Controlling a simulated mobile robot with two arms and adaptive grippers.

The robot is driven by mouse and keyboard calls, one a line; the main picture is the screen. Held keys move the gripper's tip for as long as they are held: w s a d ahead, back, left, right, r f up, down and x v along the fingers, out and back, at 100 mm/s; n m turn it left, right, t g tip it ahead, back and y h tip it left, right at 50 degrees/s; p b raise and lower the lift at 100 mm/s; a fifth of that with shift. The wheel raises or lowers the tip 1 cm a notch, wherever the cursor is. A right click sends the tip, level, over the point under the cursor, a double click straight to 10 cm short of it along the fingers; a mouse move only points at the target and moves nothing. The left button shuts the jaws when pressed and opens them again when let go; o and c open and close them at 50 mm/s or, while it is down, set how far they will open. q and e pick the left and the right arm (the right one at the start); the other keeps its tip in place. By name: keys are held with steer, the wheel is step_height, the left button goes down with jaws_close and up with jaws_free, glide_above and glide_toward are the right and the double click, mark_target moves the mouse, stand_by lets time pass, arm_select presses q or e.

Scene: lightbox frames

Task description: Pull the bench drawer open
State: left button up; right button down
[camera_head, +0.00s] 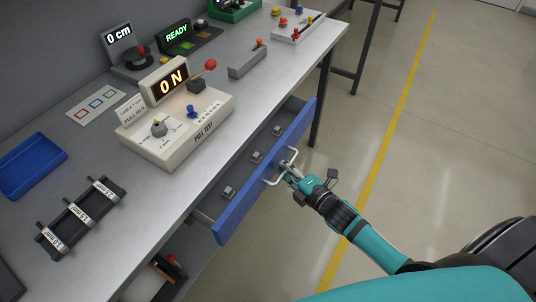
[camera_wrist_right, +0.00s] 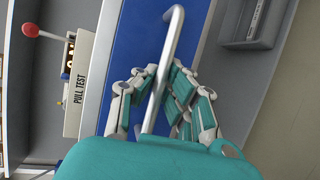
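The bench drawer (camera_head: 226,222) has a blue front and stands partly out from under the grey bench top. Its blue front also shows in the right wrist view (camera_wrist_right: 135,48). A pale bar handle (camera_head: 270,182) is on the front; in the right wrist view the handle (camera_wrist_right: 176,32) runs between the fingers. My right gripper (camera_head: 290,174) is at the handle, with its fingers on both sides of the bar. In the right wrist view the right gripper (camera_wrist_right: 154,98) looks closed around the bar, though contact is partly hidden. My left gripper is not in view.
Several small grey blocks (camera_head: 257,157) sit inside the drawer. On the bench top stand a pull test box (camera_head: 165,150), a blue tray (camera_head: 32,165) and a black rack (camera_head: 82,218). The floor (camera_head: 400,150) in front of the drawer is clear, with a yellow line.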

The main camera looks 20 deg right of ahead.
steer(key=s+d+p, duration=0.1)
steer(key=s+d, duration=0.3)
steer(key=s, duration=0.2)
steer(key=shift+d, duration=0.35)
steer(key=shift+r, duration=0.1)
steer(key=c, duration=1.6)
jaws_free()
steer(key=shift+c, duration=0.2)
steer(key=v, duration=1.2)
